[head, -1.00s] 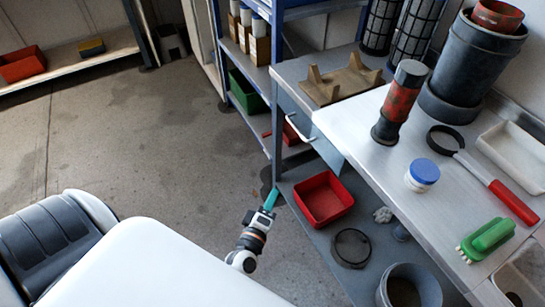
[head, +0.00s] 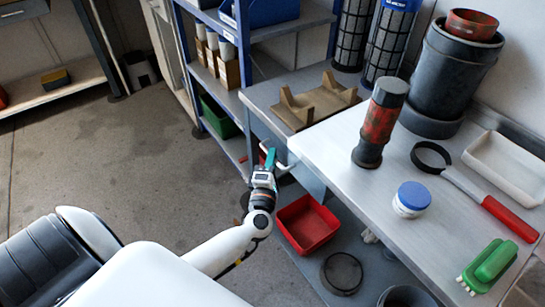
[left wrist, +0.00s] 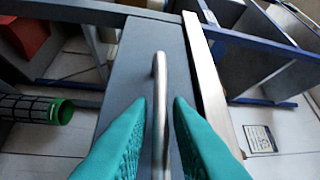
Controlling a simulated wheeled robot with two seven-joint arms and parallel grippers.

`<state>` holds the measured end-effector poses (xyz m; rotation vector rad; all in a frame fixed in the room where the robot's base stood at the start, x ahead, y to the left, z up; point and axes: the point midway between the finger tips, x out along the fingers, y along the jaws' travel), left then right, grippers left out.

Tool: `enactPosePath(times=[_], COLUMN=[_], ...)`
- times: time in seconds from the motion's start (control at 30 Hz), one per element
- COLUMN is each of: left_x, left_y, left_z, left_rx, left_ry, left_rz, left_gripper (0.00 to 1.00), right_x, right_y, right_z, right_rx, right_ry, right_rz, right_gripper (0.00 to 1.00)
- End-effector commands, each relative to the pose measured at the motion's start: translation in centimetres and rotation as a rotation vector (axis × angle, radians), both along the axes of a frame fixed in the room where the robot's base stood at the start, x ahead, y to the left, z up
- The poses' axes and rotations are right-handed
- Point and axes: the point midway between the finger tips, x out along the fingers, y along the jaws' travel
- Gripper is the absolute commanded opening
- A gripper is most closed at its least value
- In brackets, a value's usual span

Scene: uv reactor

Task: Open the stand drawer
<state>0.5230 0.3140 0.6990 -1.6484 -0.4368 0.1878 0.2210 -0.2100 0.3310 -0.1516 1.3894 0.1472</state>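The stand (head: 262,118) has a grey drawer front (head: 309,180) under its worktop, with a pale metal bar handle (head: 284,167). The drawer looks shut. My left gripper (head: 269,160) is at the handle, its teal fingers pointing toward the drawer front. In the left wrist view, the open fingers (left wrist: 160,105) stand on either side of the handle (left wrist: 160,75), with a gap at each fingertip. The grey drawer front (left wrist: 132,55) lies behind them. My right gripper is not in view.
A red bin (head: 307,222) sits on the shelf below the drawer. The worktop carries a wooden cradle (head: 315,102), a red and black cylinder (head: 380,122) and a blue-lidded jar (head: 411,199). A blue rack (head: 240,60) stands behind. Floor (head: 140,160) at left is clear.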

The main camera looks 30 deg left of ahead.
Motion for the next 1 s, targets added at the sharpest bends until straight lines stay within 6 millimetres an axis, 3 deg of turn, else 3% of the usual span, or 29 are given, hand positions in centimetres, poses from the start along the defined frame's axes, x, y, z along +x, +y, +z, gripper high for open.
enactPosePath(times=[0.4,0.53,0.83,1.0], left_x=[0.8,0.8,0.8,0.6], left_y=[0.4,0.4,0.4,1.5], left_z=[0.1,0.1,0.1,0.0], left_rx=[0.002,0.002,0.001,0.004], left_ry=[0.001,0.001,0.002,0.004], left_rz=[-0.001,-0.001,0.0,0.0], left_gripper=[0.18,0.0,0.0,0.0], right_x=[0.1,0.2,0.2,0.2], right_y=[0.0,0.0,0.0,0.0], right_z=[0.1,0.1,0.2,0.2], right_rx=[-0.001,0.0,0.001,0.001], right_ry=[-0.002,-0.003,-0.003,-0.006], right_rz=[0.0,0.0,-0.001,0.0], right_gripper=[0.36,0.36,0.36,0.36])
